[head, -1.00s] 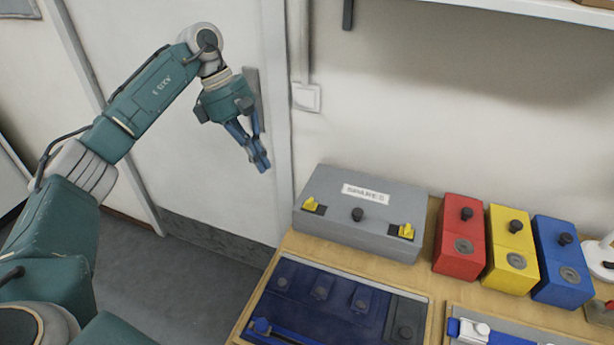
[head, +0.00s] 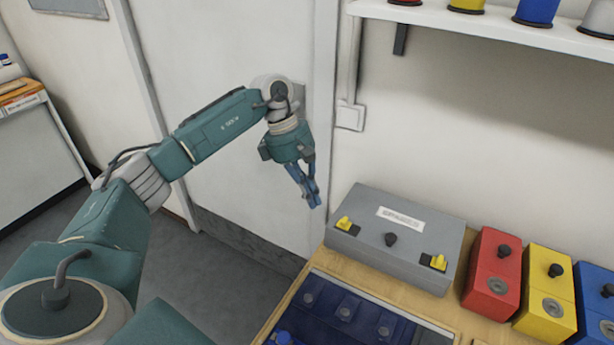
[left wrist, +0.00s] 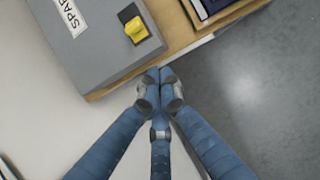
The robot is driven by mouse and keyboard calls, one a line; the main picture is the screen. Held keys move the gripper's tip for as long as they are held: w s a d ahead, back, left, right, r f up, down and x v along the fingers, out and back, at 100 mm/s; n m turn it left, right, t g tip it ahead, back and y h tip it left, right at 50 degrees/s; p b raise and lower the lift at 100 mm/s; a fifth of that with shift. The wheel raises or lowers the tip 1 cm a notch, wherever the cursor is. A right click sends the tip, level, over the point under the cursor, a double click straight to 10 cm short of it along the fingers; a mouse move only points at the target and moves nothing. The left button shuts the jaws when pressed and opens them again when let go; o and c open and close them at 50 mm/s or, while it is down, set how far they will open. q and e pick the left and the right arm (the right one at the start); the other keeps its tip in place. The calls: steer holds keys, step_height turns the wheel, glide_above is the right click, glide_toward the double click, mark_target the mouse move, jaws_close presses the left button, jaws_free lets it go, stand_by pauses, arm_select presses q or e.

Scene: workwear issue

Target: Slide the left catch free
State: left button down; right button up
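The grey spares box (head: 412,222) stands closed at the back left of the wooden bench. Its yellow left catch (head: 344,224) sits on a dark plate at the lid's left front corner, and also shows in the left wrist view (left wrist: 135,28). The yellow right catch (head: 437,262) is at the other front corner, with a black knob (head: 391,239) between them. My left gripper (head: 313,199) hangs in the air left of the box, apart from the left catch. In the left wrist view its blue fingertips (left wrist: 160,82) meet, with nothing between them. My right gripper is not in view.
Red (head: 491,274), yellow (head: 547,292) and blue (head: 597,306) blocks stand right of the box. A dark blue tray (head: 342,309) lies in front. A shelf (head: 500,38) is on the wall above. Open floor (head: 205,275) lies left of the bench.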

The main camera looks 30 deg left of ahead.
mark_target(335, 224)
arm_select(q)
steer(key=d, duration=0.1)
steer(key=d+f+p, duration=0.2)
steer(key=d, duration=0.1)
steer(key=shift+w, duration=0.15)
steer(key=shift+d+f+p, duration=0.1)
steer(key=shift+d+p, duration=0.3)
steer(key=shift+d, duration=0.1)
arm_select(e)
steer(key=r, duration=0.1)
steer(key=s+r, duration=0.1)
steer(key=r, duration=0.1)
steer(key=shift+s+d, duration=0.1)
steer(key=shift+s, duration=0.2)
arm_select(q)
steer(key=shift+f, duration=0.1)
